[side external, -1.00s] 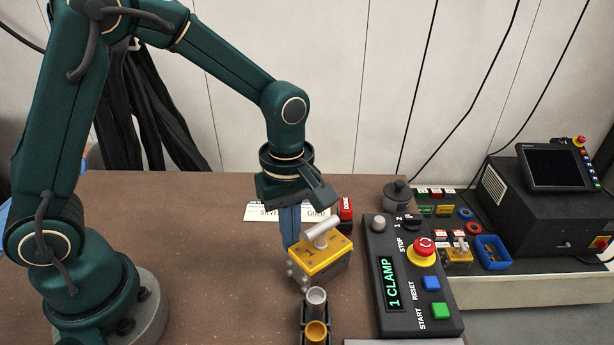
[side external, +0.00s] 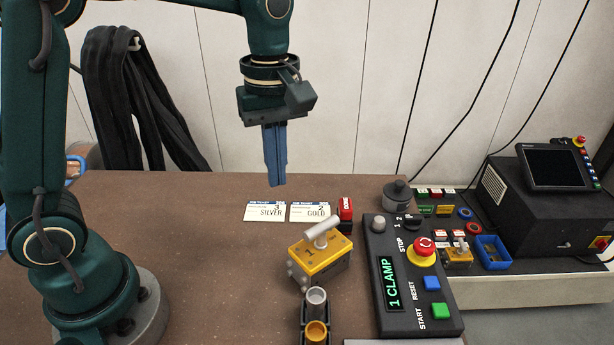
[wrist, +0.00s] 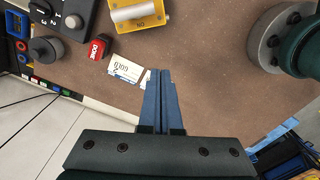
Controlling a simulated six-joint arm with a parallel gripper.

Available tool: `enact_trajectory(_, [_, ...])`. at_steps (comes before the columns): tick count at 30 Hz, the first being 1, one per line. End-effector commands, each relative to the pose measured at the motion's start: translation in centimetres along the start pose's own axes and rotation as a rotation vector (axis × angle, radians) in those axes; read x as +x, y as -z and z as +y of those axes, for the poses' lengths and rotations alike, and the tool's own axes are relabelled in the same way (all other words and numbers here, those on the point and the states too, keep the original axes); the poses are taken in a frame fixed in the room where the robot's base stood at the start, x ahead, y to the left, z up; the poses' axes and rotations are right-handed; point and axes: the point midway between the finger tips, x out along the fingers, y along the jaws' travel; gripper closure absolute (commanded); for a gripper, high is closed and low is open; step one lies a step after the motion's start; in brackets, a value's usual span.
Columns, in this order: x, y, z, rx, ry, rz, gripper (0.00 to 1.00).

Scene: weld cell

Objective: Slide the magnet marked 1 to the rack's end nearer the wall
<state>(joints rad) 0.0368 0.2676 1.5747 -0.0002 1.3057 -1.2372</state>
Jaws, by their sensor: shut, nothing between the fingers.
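A yellow block with a grey bar handle (side external: 325,262) sits on the brown table; its top mark looks like a 1. It also shows at the top edge of the wrist view (wrist: 150,22). A smaller yellow block with a grey handle (side external: 458,257) stands at right, beyond the control box; its mark is too small to read. I cannot tell for certain which thing is the rack. My gripper (side external: 276,184) is shut and empty, its blue fingers together above the back of the table, apart from both blocks. The fingers also show in the wrist view (wrist: 160,75).
A control box (side external: 378,328) reading "1 CLAMP" stands right of the large block. A black holder (side external: 302,325) with silver and gold cups is in front. Cards marked SILVER (side external: 264,212) and GOLD (side external: 311,212) lie behind, beside a red DONE button (side external: 345,209).

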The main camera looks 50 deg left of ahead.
Motion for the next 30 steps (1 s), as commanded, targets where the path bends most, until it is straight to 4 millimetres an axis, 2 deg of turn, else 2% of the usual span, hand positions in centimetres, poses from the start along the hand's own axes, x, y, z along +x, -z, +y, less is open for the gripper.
enact_trajectory(6, [-1.5,0.1,3.7,0.374,-0.024,0.013,1.0])
enact_trajectory(13, [-0.8,-1.0,7.6,0.696,-0.02,0.014,1.0])
enact_trajectory(17, [0.2,-1.6,8.6,0.735,-0.015,0.011,1.0])
enact_trajectory(23, [1.6,-1.9,8.6,0.74,-0.002,0.002,1.0])
enact_trajectory(30, [5.1,-1.9,8.5,0.738,0.001,0.001,1.0])
